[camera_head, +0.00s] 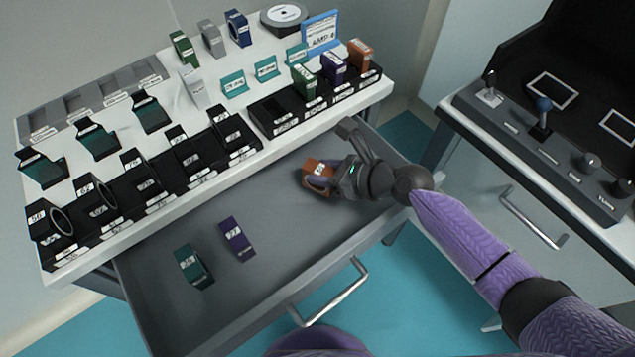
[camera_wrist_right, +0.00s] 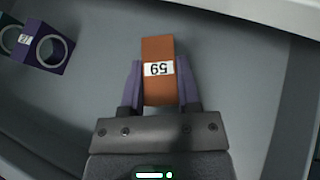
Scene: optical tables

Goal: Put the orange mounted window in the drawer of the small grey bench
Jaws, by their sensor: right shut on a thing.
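The orange mounted window (camera_head: 317,173) is an orange block with a white label. In the right wrist view the orange mounted window (camera_wrist_right: 158,60) sits between both fingers and its label reads 59. My right gripper (camera_head: 333,178) is shut on it, over the open drawer (camera_head: 290,235) of the grey bench; it also shows in the right wrist view (camera_wrist_right: 158,88). The window is inside the drawer's outline, low near its floor; I cannot tell whether it touches. My left gripper is out of view.
A purple mount (camera_head: 237,237) and a teal mount (camera_head: 193,267) lie in the drawer's left part. The bench top (camera_head: 205,115) above holds racks and many mounts. The drawer handle (camera_head: 330,293) is at the front. A control console (camera_head: 545,140) stands at right.

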